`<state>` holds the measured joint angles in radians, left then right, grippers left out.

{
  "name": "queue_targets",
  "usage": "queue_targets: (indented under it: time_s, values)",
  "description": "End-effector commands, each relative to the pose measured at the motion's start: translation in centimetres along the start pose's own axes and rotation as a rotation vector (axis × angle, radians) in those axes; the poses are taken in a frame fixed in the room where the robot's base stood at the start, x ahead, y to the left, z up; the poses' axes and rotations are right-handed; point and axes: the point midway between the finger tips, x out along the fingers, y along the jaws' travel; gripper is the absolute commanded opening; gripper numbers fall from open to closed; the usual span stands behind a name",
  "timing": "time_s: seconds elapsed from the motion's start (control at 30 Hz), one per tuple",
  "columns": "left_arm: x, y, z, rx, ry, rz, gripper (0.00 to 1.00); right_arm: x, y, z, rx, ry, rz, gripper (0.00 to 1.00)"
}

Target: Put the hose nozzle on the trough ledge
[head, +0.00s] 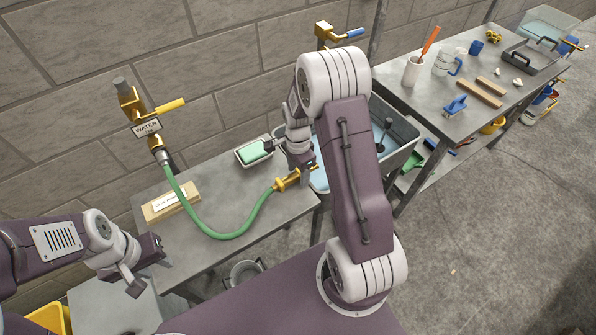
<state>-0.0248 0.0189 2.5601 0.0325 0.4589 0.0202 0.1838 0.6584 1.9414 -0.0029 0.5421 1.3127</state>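The brass hose nozzle (287,182) is at the end of the green hose (222,234), near the right end of the grey bench, beside the trough. My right gripper (298,168) is right at the nozzle, coming from above. Its fingers are small and partly hidden, so I cannot tell whether they grip the nozzle. The trough (402,158) holds water and stands right of the bench. Its near side and part of its rim are hidden behind my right arm. My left gripper (148,266) is open and empty, left of the bench's front edge.
The hose runs from a brass wall tap (132,104). A wooden block (170,201) and a dish with a green bar (254,152) are on the bench. A second tap (338,35) is above the trough. A cluttered table (440,105) stands at right.

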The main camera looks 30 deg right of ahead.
Motion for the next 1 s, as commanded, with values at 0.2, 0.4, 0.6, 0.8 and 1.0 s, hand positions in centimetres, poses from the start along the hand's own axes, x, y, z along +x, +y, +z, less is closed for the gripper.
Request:
queue_targets:
  time_s: [0.2, 0.4, 0.6, 0.8, 1.0]
  values:
    - [0.0, 0.0, 0.0, 0.000, 0.000, 0.000, 0.36, 0.0, 0.0, 0.0, 0.000, 0.000, 0.000, 0.56]
    - [-0.3, 0.0, 0.0, 0.000, 0.000, 0.000, 0.36, -2.1, -0.1, 0.0, 0.000, 0.001, -0.005, 0.56]
    - [-0.6, 0.0, -0.1, 0.000, 0.000, 0.000, 0.36, -7.5, -0.1, 0.0, 0.000, 0.002, -0.007, 0.56]
    - [-0.8, 0.0, -0.1, 0.000, 0.000, 0.000, 0.36, -11.3, -0.1, 0.0, 0.000, 0.001, -0.004, 0.56]
    - [-0.9, 0.0, -0.1, 0.000, 0.000, 0.000, 0.36, -12.4, 0.0, 0.0, 0.000, 0.000, -0.001, 0.56]
